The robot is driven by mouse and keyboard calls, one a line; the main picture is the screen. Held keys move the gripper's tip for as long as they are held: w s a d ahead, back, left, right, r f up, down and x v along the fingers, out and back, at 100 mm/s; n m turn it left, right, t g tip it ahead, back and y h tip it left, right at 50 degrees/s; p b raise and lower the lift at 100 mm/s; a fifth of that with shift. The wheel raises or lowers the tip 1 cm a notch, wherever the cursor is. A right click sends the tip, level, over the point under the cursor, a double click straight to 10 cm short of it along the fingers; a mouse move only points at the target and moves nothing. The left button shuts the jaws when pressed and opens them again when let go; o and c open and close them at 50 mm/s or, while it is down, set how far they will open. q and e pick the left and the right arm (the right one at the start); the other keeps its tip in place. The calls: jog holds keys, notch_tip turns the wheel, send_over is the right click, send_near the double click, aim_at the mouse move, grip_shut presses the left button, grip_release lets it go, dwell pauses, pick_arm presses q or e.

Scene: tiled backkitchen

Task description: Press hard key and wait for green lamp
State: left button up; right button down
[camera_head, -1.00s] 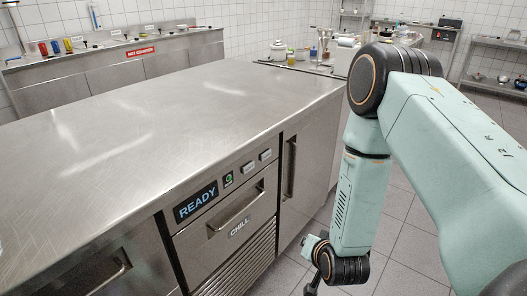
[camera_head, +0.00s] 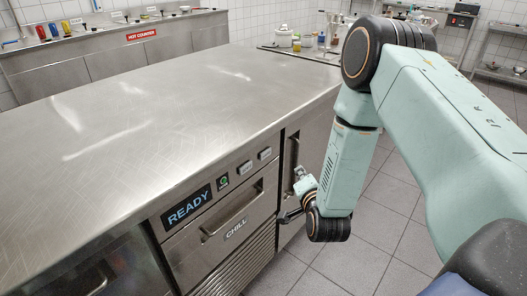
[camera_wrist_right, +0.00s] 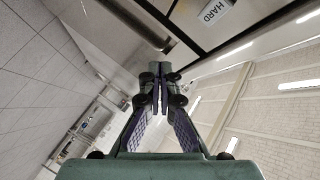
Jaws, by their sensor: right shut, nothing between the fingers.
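The chiller front has a dark display reading READY (camera_head: 187,207). To its right is a small dark panel with a green mark (camera_head: 223,181), then two small pale keys, a nearer one (camera_head: 244,167) and a farther one (camera_head: 264,154); their lettering is too small to read here. In the right wrist view a key labelled HARD (camera_wrist_right: 215,11) shows at the top edge. My right gripper (camera_head: 284,217) is shut and empty, in front of the cabinet beside the CHILL drawer, below and apart from the keys. Its closed fingers also show in the wrist view (camera_wrist_right: 160,80). My left gripper is out of view.
The steel counter top (camera_head: 150,120) is bare. The CHILL drawer handle (camera_head: 232,214) and an upright door handle (camera_head: 294,160) stick out near my right gripper. Tiled floor (camera_head: 330,270) is free on the right. A hot counter (camera_head: 120,55) stands behind.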

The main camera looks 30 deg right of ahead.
aim_at(265, 154)
jog(key=w+a+b, duration=0.3)
jog(key=w, duration=0.4)
jog(key=shift+w+a+r+m, duration=0.25)
jog(key=shift+w+r+m, duration=0.05)
jog(key=shift+w, duration=0.1)
dwell(0.5)
dwell(0.3)
